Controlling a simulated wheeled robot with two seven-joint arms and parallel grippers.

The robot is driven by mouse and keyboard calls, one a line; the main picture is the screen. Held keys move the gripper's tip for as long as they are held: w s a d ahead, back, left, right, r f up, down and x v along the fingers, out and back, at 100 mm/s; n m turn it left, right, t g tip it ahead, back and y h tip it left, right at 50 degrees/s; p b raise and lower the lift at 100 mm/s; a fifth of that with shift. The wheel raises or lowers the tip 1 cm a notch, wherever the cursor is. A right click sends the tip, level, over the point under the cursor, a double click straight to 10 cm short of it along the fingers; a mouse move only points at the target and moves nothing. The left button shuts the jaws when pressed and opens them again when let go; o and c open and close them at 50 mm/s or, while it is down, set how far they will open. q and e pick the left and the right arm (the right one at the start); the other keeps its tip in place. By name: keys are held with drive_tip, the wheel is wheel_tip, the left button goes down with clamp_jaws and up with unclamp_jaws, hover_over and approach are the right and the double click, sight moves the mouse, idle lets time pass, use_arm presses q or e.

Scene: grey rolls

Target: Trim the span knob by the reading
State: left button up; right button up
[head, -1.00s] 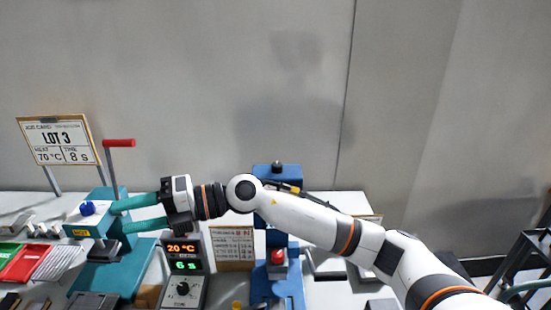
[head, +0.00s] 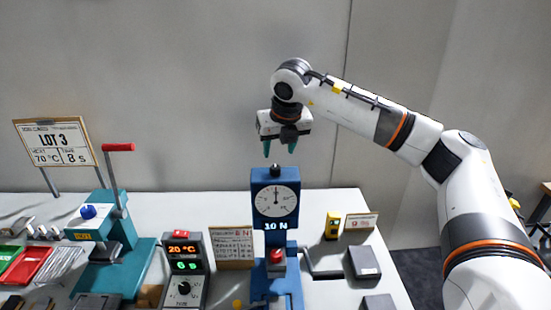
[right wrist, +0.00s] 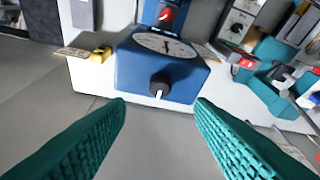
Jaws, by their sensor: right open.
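The black span knob (head: 275,171) sits on top of the blue gauge stand (head: 258,212). The gauge has a round white dial (head: 276,201) with its needle pointing about straight up, and "10 N" below it. My right gripper (head: 280,150) is open and empty, pointing down above the knob and apart from it. In the right wrist view the knob (right wrist: 160,88) with a white mark lies ahead between the two teal fingers (right wrist: 160,112). My left gripper is not seen.
A controller (head: 183,265) showing 20 °C and 6 s stands left of the gauge, by a printed card (head: 232,248). A teal press (head: 118,225) and LOT 3 sign (head: 57,143) are further left. A yellow device (head: 332,225) and grey block (head: 364,262) stand right.

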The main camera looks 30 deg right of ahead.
sight(276, 167)
drive_tip(key=p+x, duration=0.2)
drive_tip(key=x, duration=0.3)
drive_tip(key=shift+w+d+f+p, duration=0.15)
drive_tip(key=shift+f+p, duration=0.15)
drive_tip(key=shift+f, duration=0.05)
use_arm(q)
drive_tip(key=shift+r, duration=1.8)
use_arm(e)
drive_tip(key=shift+w+f, duration=0.25)
drive_tip(key=shift+f, duration=0.45)
drive_tip(key=c, duration=1)
drive_tip(key=shift+d+f+n+y+b, duration=0.15)
drive_tip(key=shift+n+y+b, duration=0.25)
drive_tip(key=shift+n+b, duration=0.95)
drive_tip(key=shift+n+y+b, duration=0.6)
drive_tip(key=shift+n+b, duration=0.25)
drive_tip(key=shift+n, duration=0.4)
drive_tip(key=n, duration=0.1)
drive_tip(key=n+y, duration=0.1)
drive_tip(key=shift+d+r+n+b, duration=0.1)
drive_tip(key=shift+r+n+b, duration=0.1)
drive_tip(key=shift+n+b, duration=0.1)
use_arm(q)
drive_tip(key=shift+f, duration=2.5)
use_arm(e)
drive_tip(key=shift+w+r+n+g+y, duration=0.1)
drive_tip(key=shift+n+g+y, duration=0.4)
drive_tip(key=shift+n, duration=1.5)
